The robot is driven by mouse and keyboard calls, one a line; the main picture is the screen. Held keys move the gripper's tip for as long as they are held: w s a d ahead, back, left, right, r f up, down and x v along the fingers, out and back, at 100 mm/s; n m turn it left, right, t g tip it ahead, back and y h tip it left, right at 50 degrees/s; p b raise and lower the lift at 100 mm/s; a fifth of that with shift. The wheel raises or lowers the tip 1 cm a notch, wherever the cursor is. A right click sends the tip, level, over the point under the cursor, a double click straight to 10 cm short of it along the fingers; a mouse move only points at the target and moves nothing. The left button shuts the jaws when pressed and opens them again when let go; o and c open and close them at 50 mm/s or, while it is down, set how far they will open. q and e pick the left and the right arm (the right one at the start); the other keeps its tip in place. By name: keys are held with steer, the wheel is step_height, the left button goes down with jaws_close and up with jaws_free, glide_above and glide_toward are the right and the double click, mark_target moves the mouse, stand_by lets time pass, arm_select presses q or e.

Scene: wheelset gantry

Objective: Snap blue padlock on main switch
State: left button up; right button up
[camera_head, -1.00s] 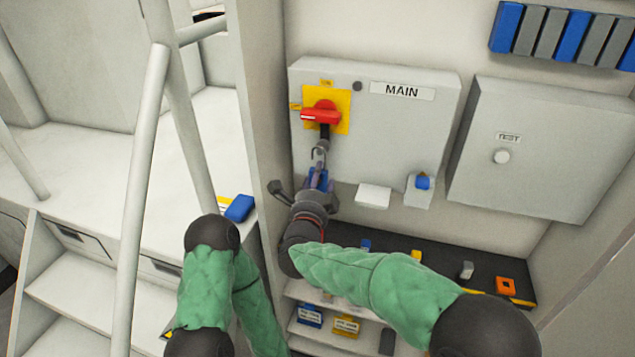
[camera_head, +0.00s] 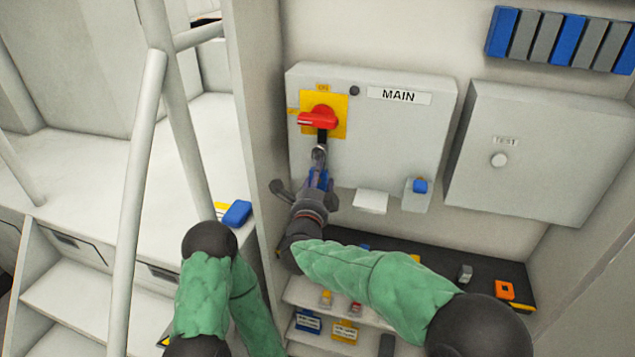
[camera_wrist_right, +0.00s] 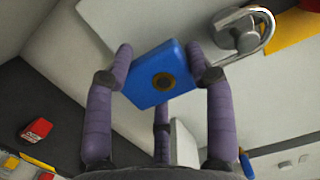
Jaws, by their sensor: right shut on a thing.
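The main switch has a red handle (camera_head: 318,119) on a yellow plate (camera_head: 338,103), on the grey box (camera_head: 390,150) labelled MAIN. A black tab (camera_head: 322,137) shows below the handle. My right gripper (camera_head: 317,182) is just below the switch, shut on the blue padlock. In the right wrist view the padlock's blue body (camera_wrist_right: 160,76) with a round keyhole sits between the fingers. Its silver shackle (camera_wrist_right: 268,28) shows beyond them, beside a grey round part. In the head view the shackle overlaps the tab's lower end; I cannot tell whether it passes through. My left gripper is out of view.
A grey TEST box (camera_head: 520,150) stands to the right. A dark shelf (camera_head: 440,272) with small items lies lower. A white post and rail (camera_head: 150,140) stand at left.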

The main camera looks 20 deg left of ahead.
steer(key=shift+w, duration=0.35)
steer(key=o, duration=1.3)
steer(key=shift+s, duration=0.15)
steer(key=s, duration=0.7)
steer(key=s+d, duration=0.1)
steer(key=s, duration=0.3)
steer(key=shift+s+d+f, duration=0.1)
steer(key=shift+s+f, duration=0.05)
steer(key=shift+s, duration=0.2)
